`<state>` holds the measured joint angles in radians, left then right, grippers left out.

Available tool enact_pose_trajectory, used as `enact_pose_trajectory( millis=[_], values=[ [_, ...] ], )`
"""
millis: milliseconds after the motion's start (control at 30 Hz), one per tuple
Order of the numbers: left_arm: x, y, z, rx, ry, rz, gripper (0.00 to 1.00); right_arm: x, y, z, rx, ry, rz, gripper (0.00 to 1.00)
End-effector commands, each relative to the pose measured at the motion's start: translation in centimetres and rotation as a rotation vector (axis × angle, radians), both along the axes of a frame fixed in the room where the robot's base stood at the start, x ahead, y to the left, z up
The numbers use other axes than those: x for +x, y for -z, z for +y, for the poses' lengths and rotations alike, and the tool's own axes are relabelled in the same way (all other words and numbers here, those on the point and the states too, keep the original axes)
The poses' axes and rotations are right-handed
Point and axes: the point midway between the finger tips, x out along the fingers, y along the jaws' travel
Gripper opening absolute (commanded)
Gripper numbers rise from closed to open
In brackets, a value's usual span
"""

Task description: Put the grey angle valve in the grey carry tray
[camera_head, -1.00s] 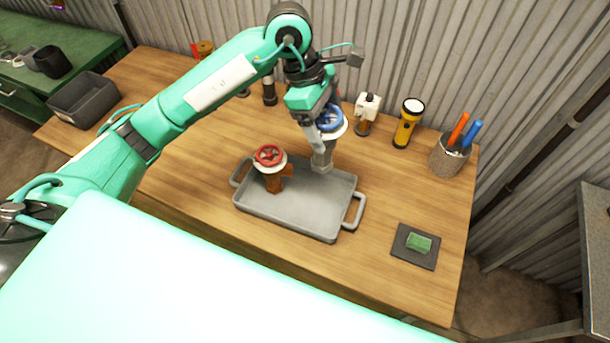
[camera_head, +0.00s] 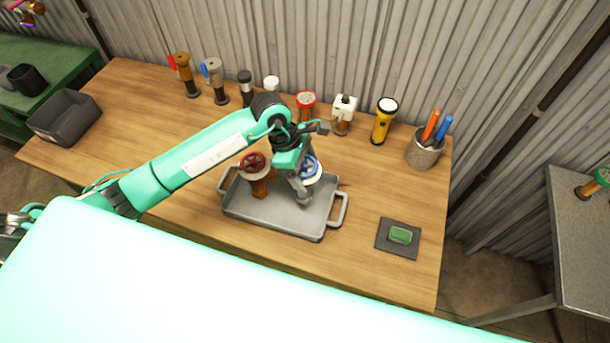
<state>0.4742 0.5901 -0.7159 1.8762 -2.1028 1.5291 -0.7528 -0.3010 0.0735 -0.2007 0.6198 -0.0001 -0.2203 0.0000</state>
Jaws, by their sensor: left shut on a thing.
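The grey angle valve with its blue handwheel (camera_head: 310,168) is in my left gripper (camera_head: 296,176), which is shut on it. The valve is roughly upright over the right half of the grey carry tray (camera_head: 268,215). Its lower end is at or just above the tray floor; I cannot tell whether it touches. The gripper and wrist hide part of its body. A brown angle valve with a red handwheel (camera_head: 253,163) stands in the left part of the tray, close to my arm. My right gripper is not in view.
Behind the tray stand several fittings, including a white-boxed one (camera_head: 343,113), and a yellow torch (camera_head: 384,120). A pen cup (camera_head: 423,152) is at right. A dark mat with a green sponge (camera_head: 400,235) lies right of the tray. A dark bin (camera_head: 65,117) is at far left.

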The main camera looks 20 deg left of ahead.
Motion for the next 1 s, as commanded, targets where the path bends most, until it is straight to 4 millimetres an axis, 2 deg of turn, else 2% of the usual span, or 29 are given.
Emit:
enact_pose_trajectory(
  millis=[133,333,733,767,833,1000],
  values=[
    [-0.1,1.1,0.0,-0.002,-0.001,0.004,0.17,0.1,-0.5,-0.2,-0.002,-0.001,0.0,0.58],
    [-0.1,3.9,0.0,-0.001,-0.001,0.003,0.17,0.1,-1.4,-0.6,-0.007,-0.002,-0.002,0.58],
    [0.0,4.6,0.0,0.0,0.001,-0.001,0.17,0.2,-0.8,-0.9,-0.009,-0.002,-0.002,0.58],
    [0.0,4.6,0.0,0.001,0.0,0.0,0.83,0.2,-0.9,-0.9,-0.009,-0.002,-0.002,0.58],
    [0.0,4.5,0.0,0.001,0.0,0.0,0.97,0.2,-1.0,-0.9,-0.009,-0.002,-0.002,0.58],
    [0.0,4.5,0.0,0.0,0.0,0.001,0.99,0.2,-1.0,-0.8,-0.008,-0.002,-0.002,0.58]
  ],
)
